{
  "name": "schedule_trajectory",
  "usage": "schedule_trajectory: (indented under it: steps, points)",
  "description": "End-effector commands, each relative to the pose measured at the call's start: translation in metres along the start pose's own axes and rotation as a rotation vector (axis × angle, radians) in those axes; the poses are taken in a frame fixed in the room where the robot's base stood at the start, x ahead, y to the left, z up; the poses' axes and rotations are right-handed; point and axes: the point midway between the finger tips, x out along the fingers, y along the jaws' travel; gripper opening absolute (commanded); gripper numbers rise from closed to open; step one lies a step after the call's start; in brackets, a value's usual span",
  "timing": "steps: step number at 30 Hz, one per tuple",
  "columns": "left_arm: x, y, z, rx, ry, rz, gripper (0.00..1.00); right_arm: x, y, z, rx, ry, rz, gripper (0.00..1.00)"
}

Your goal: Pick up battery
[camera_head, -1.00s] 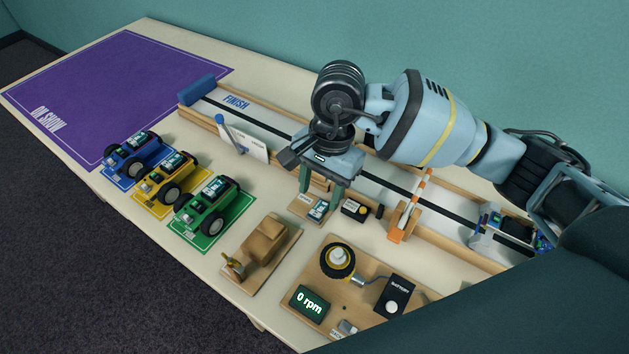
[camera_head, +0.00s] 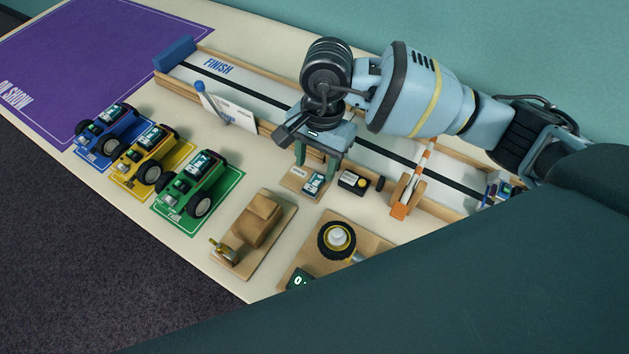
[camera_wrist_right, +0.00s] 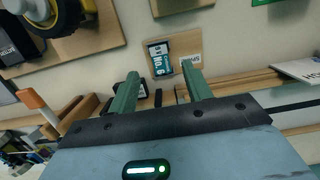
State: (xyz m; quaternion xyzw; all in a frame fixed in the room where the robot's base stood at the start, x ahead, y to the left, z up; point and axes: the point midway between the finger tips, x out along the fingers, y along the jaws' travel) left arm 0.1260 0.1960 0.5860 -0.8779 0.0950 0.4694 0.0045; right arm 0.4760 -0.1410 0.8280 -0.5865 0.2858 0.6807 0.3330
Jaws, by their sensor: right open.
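The battery (camera_head: 313,183), with a teal and white label, lies on a small wooden board (camera_head: 294,181). It also shows in the right wrist view (camera_wrist_right: 160,58), just beyond the fingertips. My right gripper (camera_head: 316,163) is above the battery, fingers pointing down, open and empty. In the right wrist view its two green fingers (camera_wrist_right: 161,78) stand apart, with the battery lined up between their tips. The gripper partly covers the board in the head view. My left gripper is not in view.
A black box (camera_head: 353,181) sits right beside the battery board. The walled track (camera_head: 260,105) runs behind, with an orange-and-white barrier (camera_head: 412,185). Blue, yellow and green cars (camera_head: 198,185) stand left. A wooden block model (camera_head: 257,225) and wheel rig (camera_head: 337,240) are in front.

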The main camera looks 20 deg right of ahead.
Motion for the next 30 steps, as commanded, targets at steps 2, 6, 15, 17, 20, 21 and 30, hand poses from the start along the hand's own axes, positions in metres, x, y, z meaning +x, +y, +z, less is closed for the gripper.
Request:
schedule_trajectory:
  steps: [2,6,15,17,20,21,30]
  points:
    - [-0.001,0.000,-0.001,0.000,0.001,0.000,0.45,0.006,0.001,-0.001,0.001,-0.001,0.003,0.49]
    - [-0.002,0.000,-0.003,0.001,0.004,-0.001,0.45,0.024,0.001,-0.004,0.001,-0.002,0.004,0.49]
    - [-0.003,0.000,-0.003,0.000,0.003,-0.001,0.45,0.051,0.000,-0.005,0.000,-0.001,0.001,0.49]
    - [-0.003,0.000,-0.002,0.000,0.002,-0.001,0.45,0.050,0.000,-0.005,0.000,0.000,0.001,0.49]
    - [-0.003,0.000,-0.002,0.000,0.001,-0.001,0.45,0.050,0.000,-0.005,0.000,-0.001,0.001,0.46]
    - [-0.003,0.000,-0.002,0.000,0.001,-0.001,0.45,0.050,0.000,-0.005,0.000,-0.001,0.001,0.40]
    - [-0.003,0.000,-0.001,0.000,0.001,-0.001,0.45,0.050,0.000,-0.005,0.000,-0.001,0.001,0.01]
